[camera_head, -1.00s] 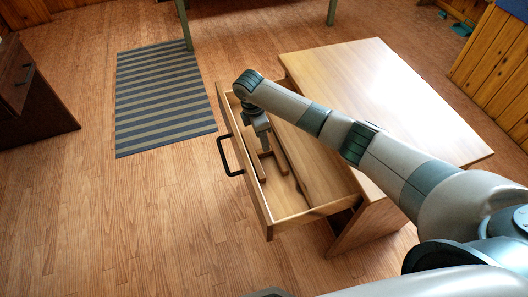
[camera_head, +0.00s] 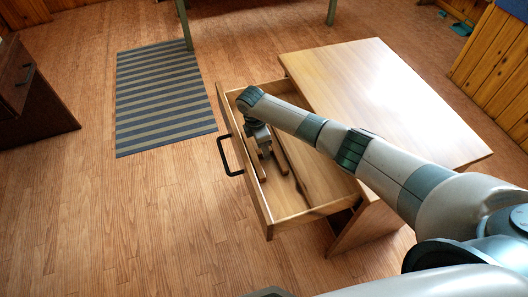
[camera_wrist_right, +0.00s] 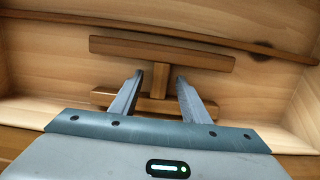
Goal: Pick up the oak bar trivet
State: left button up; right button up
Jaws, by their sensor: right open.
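The oak bar trivet (camera_wrist_right: 162,53) lies in the open drawer (camera_head: 308,214). In the right wrist view it shows as two brown parallel bars joined by a short crossbar. In the head view its bars (camera_head: 280,158) are partly hidden by my right arm. My right gripper (camera_wrist_right: 159,78) is open and empty, low in the drawer. Its two fingers stand on either side of the crossbar, with a gap showing on both sides. In the head view the right gripper (camera_head: 265,150) is over the trivet. My left gripper is not in view.
The drawer has a black handle (camera_head: 226,157) and sticks out from a wooden table (camera_head: 385,90) with a bare top. The drawer walls stand close around the gripper. A striped rug (camera_head: 165,100) lies on the floor beyond. A dark cabinet (camera_head: 30,100) stands at left.

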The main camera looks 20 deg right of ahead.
dwell(0.3)
grip_shut()
jog(key=shift+r, duration=0.15)
jog(key=shift+r, duration=0.6)
jog(key=r, duration=0.3)
jog(key=shift+s+d, duration=0.25)
jog(key=s+d+r, duration=0.6)
jog(key=s, duration=0.2)
jog(key=shift+s+d+r, duration=0.3)
jog(key=shift+d, duration=0.05)
